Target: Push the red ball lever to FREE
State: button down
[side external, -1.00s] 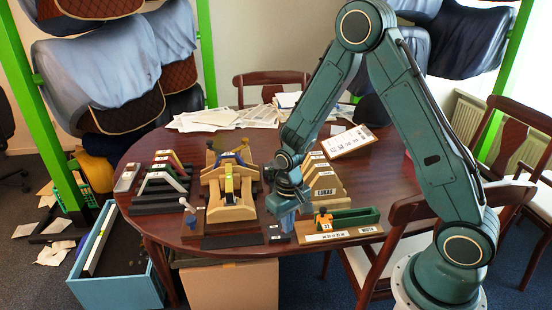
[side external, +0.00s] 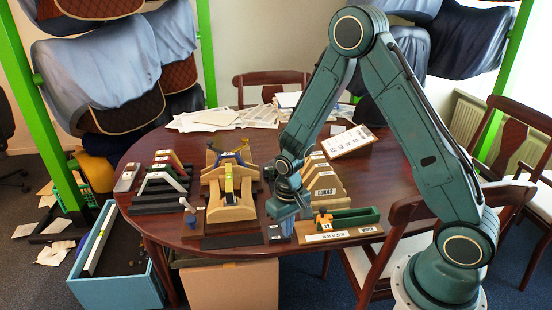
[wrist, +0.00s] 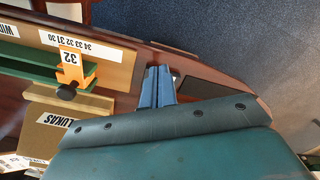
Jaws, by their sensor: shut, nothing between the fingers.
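I cannot make out a red ball lever in either view. A small post with a pale round knob (side external: 183,201) stands at the table's left front, left of the wooden saddle stand (side external: 232,210); its colour is hard to tell. My gripper (side external: 288,229) points down near the table's front edge, between the saddle stand and the green-railed gauge board. In the wrist view, the blue fingers of my gripper (wrist: 156,88) are together and empty. A dark flat plate (wrist: 190,90) lies beside them.
The gauge board carries an orange slider (side external: 322,220) with a black knob and a green rail (side external: 355,217). Wooden size templates (side external: 325,190) stand behind my gripper. Black and grey angled pieces (side external: 163,180) stand at left. A blue bin (side external: 115,285) is on the floor.

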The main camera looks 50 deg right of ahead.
jog(key=shift+f, duration=0.4)
dwell(0.3)
jog(key=shift+w+d, duration=1.45)
jog(key=shift+w, duration=0.05)
dwell(0.8)
jog(key=shift+s+a, duration=0.15)
jog(key=shift+s, duration=0.05)
jog(key=shift+s+a, duration=0.2)
jog(key=shift+a, duration=0.05)
jog(key=shift+r, duration=0.15)
dwell(0.4)
jog(key=shift+r, duration=3.4)
